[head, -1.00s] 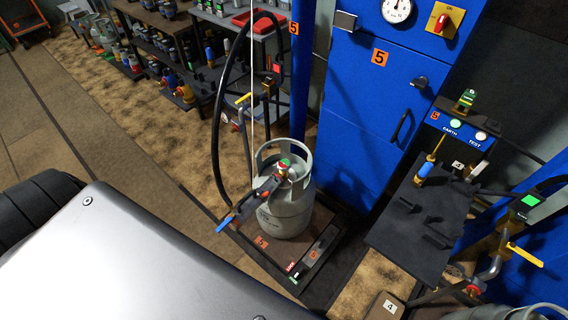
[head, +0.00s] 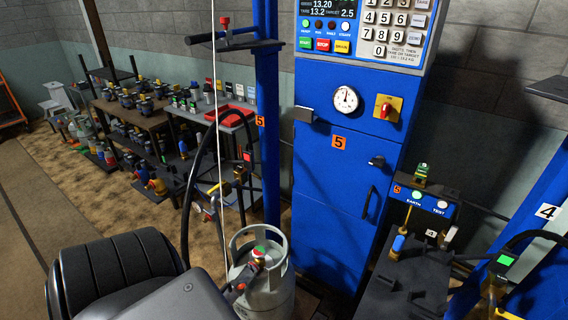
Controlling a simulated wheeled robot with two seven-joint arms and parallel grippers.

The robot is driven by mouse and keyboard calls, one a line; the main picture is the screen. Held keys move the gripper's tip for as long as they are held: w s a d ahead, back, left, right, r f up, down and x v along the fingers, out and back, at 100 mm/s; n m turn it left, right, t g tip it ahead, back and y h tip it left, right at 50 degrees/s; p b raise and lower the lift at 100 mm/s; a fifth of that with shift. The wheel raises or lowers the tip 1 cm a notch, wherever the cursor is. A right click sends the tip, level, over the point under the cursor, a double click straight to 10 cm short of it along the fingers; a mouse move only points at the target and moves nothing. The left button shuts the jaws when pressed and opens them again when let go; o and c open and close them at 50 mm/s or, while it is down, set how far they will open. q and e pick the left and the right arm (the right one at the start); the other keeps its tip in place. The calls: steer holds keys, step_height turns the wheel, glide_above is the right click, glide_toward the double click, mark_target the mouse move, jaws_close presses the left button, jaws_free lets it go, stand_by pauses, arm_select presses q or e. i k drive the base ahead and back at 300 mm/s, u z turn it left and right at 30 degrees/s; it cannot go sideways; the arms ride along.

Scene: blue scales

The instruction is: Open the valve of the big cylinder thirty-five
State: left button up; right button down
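A large grey cylinder (head: 268,298) with a collar stands upright at the blue scale cabinet marked 5. I cannot read the number thirty-five on it. Its valve (head: 259,252), with a red, white and green top, sits inside the collar. A dark fitting with some red (head: 238,287) reaches the valve from the lower left and seems joined to it. My own body hides the cylinder's lower left and the floor there. I cannot tell whether the valve is open. Neither of my grippers shows.
The blue cabinet (head: 335,190) behind the cylinder carries a gauge (head: 344,99), a red switch (head: 386,107) and a lit keypad panel (head: 402,22). A black hose (head: 190,190) hangs at the left. A dark stand (head: 395,285) is on the right. Loaded shelves (head: 140,115) are at the back left.

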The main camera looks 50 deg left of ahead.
mark_target(259, 251)
steer(key=i, duration=0.3)
steer(key=u, duration=1.1)
